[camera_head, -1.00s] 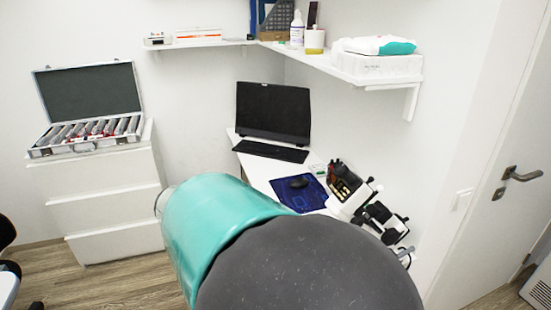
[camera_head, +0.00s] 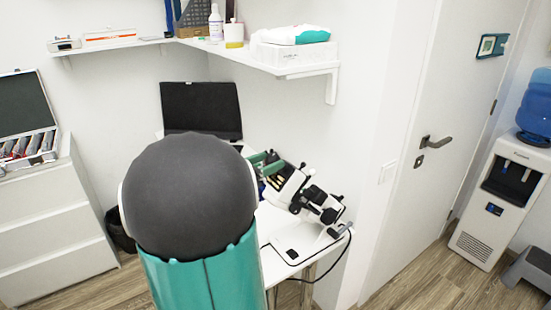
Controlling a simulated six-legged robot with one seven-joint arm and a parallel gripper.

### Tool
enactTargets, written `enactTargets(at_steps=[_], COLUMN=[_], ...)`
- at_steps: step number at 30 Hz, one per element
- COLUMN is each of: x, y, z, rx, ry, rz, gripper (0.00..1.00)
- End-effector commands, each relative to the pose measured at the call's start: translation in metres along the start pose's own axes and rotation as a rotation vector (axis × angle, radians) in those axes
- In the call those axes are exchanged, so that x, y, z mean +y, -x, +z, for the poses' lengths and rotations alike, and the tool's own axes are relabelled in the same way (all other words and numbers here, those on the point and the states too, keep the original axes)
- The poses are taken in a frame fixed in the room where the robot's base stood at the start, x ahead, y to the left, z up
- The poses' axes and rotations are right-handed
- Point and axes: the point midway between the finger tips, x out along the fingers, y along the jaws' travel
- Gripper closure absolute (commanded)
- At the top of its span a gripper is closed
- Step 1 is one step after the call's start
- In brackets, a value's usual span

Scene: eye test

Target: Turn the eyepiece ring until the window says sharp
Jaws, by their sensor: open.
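A white and black optical instrument (camera_head: 283,188) stands tilted on the white desk, right of my arm. Its black knobs and barrel parts (camera_head: 322,205) face right. I cannot tell which part is the eyepiece ring, and no window text can be read. Small green parts (camera_head: 262,160) show at the instrument's upper left, partly behind my arm; I cannot tell what they belong to. My large grey and teal arm link fills the lower middle, and I cannot make out my gripper.
A dark monitor (camera_head: 201,107) stands behind my arm. A shelf (camera_head: 300,72) with a box and bottles runs above the desk. White drawers (camera_head: 50,230) stand at left. At right are a door (camera_head: 425,95) and a water dispenser (camera_head: 515,190), with open floor before them.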

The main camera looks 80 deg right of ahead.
Motion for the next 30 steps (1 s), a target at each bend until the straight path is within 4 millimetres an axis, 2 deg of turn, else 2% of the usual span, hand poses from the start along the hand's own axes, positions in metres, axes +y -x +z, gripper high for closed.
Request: enactTargets(at_steps=[1,6,17,24,30], x=[0.0,0.001,0.001,0.001,0.001], y=[-0.01,-0.03,-0.036,-0.036,-0.035], z=[-0.001,0.0,0.0,0.0,0.0], rx=[0.001,0.001,0.001,0.001,0.0], ry=[0.001,0.0,-0.001,0.0,-0.007], rz=[-0.002,0.0,0.001,0.001,-0.004], gripper=[0.44,0.44,0.44,0.89,0.89])
